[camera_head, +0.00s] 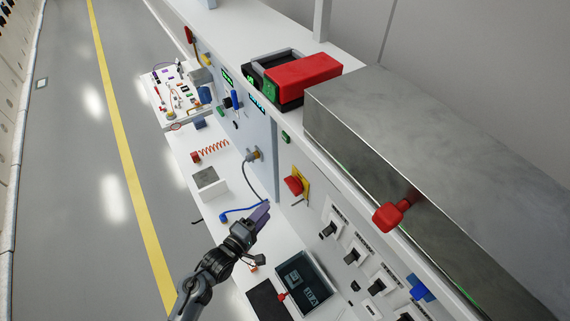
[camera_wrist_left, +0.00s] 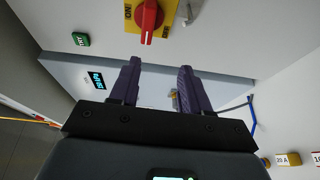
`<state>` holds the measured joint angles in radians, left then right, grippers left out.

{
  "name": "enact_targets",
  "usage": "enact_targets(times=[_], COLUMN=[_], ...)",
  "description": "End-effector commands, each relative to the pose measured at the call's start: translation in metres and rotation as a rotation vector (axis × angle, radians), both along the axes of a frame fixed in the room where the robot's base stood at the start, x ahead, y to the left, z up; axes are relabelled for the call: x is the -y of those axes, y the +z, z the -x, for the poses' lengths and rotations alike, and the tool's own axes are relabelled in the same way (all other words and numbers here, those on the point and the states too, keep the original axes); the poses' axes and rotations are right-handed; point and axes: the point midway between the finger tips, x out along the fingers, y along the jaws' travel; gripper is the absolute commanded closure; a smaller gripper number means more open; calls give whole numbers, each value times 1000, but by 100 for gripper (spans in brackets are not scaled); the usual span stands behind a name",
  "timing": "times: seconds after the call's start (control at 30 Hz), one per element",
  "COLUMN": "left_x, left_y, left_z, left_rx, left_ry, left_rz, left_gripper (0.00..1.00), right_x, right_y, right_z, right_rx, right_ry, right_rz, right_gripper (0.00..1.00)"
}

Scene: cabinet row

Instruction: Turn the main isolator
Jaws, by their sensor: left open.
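The main isolator (camera_head: 294,185) is a red rotary handle on a yellow plate, mounted on the white cabinet face. In the left wrist view the red handle (camera_wrist_left: 148,20) shows at the top, cut by the frame edge, with its yellow plate (camera_wrist_left: 170,12) around it. My left gripper (camera_head: 261,212) is open, with purple fingers, a little below and left of the isolator in the head view. In the left wrist view its two fingers (camera_wrist_left: 160,70) stand apart with nothing between them, clear of the handle. My right gripper is not in view.
A dark tablet (camera_head: 302,283) lies on the shelf beside my left arm. A row of breakers (camera_head: 352,257) lines the cabinet face. A blue cable (camera_head: 238,210) and red coil (camera_head: 212,148) are nearby. A metal box (camera_head: 450,170) sits on top.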

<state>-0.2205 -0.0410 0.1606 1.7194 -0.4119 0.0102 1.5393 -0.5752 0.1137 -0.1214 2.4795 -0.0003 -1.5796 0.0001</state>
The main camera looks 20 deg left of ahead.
Motion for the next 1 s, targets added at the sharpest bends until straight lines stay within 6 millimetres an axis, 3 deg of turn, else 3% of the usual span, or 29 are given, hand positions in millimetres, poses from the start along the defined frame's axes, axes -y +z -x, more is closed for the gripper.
enact_targets(times=[0.1, 0.3, 0.7, 1.0], left_x=[-1, 2, 16, 23], left_y=[9, 19, 20, 19], left_z=[-17, -36, -96, -125], left_rx=[36, 58, 58, 56], left_ry=[11, 11, 11, 11], left_rz=[11, 12, 11, 11], left_gripper=[53, 53, 53, 53], right_x=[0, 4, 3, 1], right_y=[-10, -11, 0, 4], right_z=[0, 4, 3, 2], right_rx=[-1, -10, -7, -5], right_ry=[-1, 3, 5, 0], right_rz=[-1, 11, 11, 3], right_gripper=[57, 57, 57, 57])
